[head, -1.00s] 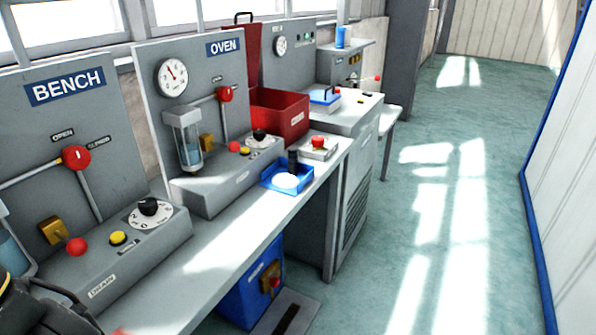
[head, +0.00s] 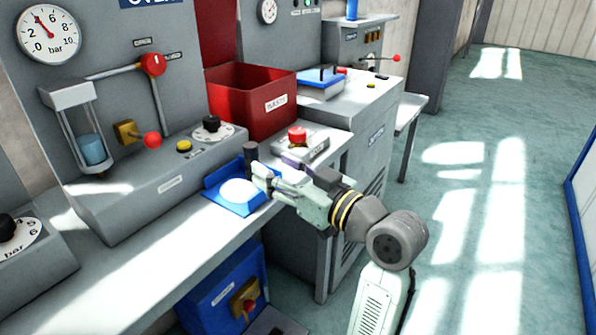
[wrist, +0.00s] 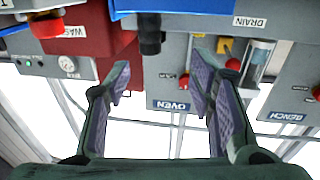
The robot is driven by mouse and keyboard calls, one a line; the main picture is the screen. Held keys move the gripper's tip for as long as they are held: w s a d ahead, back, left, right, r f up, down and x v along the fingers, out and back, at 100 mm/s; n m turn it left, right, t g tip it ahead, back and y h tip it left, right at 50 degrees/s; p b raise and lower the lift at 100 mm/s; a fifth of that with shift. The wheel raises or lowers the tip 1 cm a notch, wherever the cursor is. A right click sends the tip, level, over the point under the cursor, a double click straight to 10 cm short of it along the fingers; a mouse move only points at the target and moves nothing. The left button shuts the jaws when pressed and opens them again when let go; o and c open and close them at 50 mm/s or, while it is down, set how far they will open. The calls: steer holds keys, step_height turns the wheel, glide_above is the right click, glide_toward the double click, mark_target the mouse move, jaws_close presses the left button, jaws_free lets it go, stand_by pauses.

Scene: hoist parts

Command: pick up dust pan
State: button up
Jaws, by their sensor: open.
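The dust pan (head: 212,194) is a shallow blue tray holding a round white patch, with an upright black handle (head: 251,152) at its back right. It sits on the bench's front edge. My gripper (head: 268,178) is open and empty at the pan's right side, close to the handle, partly covering the pan's right edge. The wrist view is upside down. There the blue pan (wrist: 180,6) is cut off at the top, and the black handle (wrist: 150,34) hangs between the lines of my open fingers (wrist: 160,82), beyond their tips. I cannot tell whether anything touches.
A red waste bin (head: 240,112) stands behind the pan. A red push-button box (head: 298,146) is right behind the gripper. The grey oven panel (head: 165,178) with knobs and a lever is left of the pan. A blue box (head: 215,300) is under the bench. Open floor lies right.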

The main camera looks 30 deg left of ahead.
mark_target(256, 154)
steer(key=w+a, duration=0.1)
steer(key=w+a+f, duration=0.1)
steer(key=a, duration=0.1)
steer(key=shift+p, duration=0.4)
steer(key=shift+p+x, duration=0.8)
steer(key=shift+x, duration=2.35)
jaws_close()
steer(key=shift+r, duration=0.1)
